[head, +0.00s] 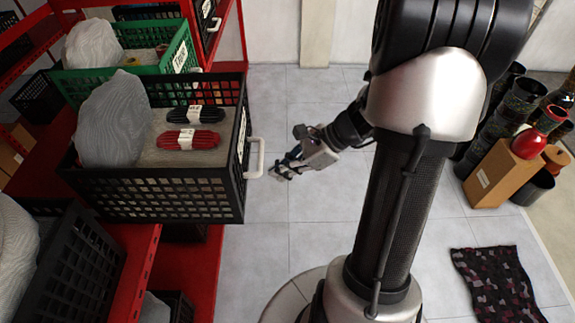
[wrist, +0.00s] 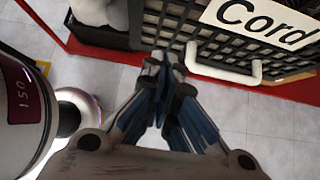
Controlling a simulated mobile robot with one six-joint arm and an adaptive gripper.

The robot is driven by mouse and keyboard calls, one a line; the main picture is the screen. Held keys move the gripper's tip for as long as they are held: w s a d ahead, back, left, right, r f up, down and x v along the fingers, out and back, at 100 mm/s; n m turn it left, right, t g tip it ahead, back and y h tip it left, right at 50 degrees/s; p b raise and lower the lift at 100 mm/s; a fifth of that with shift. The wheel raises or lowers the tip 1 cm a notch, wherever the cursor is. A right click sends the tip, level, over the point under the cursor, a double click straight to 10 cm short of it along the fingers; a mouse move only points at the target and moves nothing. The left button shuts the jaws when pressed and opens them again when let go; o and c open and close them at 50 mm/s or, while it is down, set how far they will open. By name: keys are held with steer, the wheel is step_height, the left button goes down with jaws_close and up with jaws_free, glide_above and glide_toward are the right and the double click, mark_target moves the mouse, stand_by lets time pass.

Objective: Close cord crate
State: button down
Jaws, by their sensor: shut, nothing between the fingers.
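The cord crate (head: 150,195) is a black lattice crate on the red shelf, pulled out so its front juts past the shelf edge. It holds a black cord bundle (head: 195,113), a red cord bundle (head: 188,139) and a grey wrapped lump (head: 113,118). Its white handle (head: 256,158) is on the front face; the handle (wrist: 225,72) and the "Cord" label (wrist: 262,20) also show in the wrist view. My gripper (head: 279,172) is shut and empty, a little right of the handle in the head view. In the wrist view its fingertips (wrist: 166,62) appear just left of the handle, apparently apart from it.
A green crate (head: 172,57) stands behind the cord crate, and another black crate (head: 70,265) sits nearer. Red shelf posts (head: 242,30) rise at the left. Drums (head: 510,105), a cardboard box (head: 503,172) and a patterned cloth (head: 498,284) lie at the right. The tiled floor between is clear.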

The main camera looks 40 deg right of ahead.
mark_target(241, 187)
steer(key=w+a+f, duration=0.1)
steer(key=a, duration=0.1)
steer(key=w+a+f+b, duration=0.1)
steer(key=a, duration=0.1)
steer(key=w+a+f+b, duration=0.1)
steer(key=w+a, duration=0.1)
stand_by(0.4)
steer(key=w+a, duration=0.5)
steer(key=a, duration=0.3)
steer(key=w+a, duration=0.5)
steer(key=a, duration=0.2)
steer(key=w+a+p, duration=0.1)
steer(key=w+a, duration=0.5)
steer(key=a, duration=0.2)
steer(key=shift+a, duration=0.3)
steer(key=shift+r, duration=0.1)
